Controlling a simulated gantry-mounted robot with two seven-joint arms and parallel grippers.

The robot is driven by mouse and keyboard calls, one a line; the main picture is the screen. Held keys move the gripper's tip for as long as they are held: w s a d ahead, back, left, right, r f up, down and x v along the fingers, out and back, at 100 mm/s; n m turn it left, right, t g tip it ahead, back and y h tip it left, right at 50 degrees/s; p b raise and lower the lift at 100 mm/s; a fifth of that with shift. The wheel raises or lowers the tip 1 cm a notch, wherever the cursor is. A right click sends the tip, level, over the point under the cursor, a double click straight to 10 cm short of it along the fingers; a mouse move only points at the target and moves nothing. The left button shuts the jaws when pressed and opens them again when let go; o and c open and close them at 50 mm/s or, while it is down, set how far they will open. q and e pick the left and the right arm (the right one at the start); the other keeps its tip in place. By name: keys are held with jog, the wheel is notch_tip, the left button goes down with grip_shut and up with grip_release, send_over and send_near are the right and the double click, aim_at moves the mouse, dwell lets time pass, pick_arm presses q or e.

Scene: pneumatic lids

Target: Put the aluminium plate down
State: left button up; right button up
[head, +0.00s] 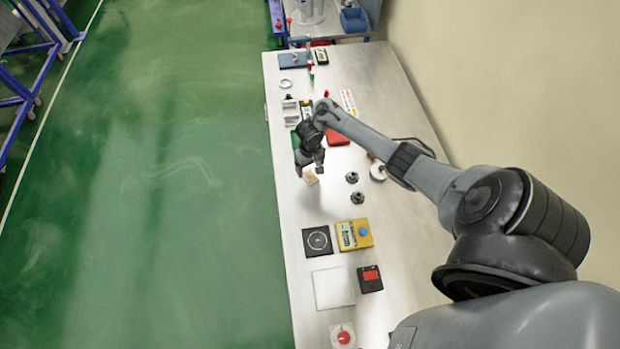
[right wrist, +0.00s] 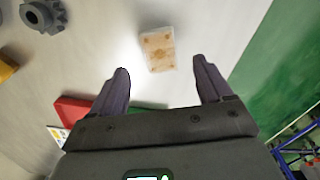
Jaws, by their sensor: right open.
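My right gripper (head: 309,170) is low over the left edge of the bench, and its two dark fingers stand apart in the right wrist view (right wrist: 161,68). A small pale tan rectangular plate (head: 310,178) with several darker spots shows just past the fingertips. In the right wrist view this plate (right wrist: 157,48) lies free, with nothing gripping it. Its colour leaves unclear whether it is the aluminium plate. A flat whitish square (head: 333,288) lies nearer on the bench. My left gripper is not in view.
The bench (head: 290,225) carries two dark knobbed parts (head: 357,198), a yellow device (head: 355,234), a black square with a ring (head: 317,241), a black-and-red box (head: 369,279) and a red block (head: 337,137). Green floor (head: 170,200) lies left of the bench edge.

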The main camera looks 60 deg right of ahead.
aim_at(310, 176)
jog(key=shift+f+b, duration=0.75)
jog(key=shift+f, duration=1.85)
jog(key=c, duration=1.2)
jog(key=shift+r, duration=0.1)
